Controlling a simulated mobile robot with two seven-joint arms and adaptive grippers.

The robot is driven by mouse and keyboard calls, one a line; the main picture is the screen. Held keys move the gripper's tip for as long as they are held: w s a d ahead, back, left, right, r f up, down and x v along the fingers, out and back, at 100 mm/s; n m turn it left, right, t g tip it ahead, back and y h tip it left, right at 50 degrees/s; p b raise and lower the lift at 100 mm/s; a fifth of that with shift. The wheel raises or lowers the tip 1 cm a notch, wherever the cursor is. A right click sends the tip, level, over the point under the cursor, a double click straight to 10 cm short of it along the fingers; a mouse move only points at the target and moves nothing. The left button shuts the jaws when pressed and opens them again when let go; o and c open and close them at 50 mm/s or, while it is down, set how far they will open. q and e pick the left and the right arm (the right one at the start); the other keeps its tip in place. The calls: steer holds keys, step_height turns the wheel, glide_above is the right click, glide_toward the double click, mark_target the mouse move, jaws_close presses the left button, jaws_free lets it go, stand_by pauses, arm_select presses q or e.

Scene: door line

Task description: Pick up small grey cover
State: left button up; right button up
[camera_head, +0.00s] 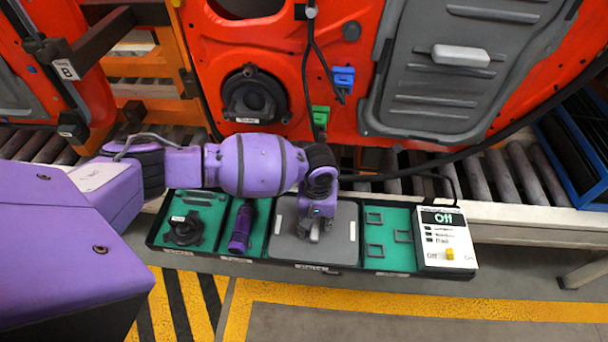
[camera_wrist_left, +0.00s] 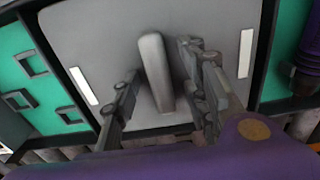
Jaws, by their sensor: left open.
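The small grey cover (camera_head: 289,246) is a flat grey plate with two white strips, lying in a compartment of the green-lined tray. It fills most of the left wrist view (camera_wrist_left: 108,52), where its raised bar handle (camera_wrist_left: 153,68) stands up in the middle. My left gripper (camera_head: 314,231) is over the cover, pointing down. In the left wrist view the open fingers (camera_wrist_left: 158,80) are on either side of the handle, with a gap to it on the left. I cannot tell whether the right finger touches it. My right gripper is not in view.
Behind stands a red door (camera_head: 270,50) with a large grey panel (camera_head: 430,95). A black cable (camera_head: 480,147) crosses behind the tray.

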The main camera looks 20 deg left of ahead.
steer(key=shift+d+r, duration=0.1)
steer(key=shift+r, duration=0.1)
arm_select(q)
steer(key=shift+f, duration=0.1)
jaws_close()
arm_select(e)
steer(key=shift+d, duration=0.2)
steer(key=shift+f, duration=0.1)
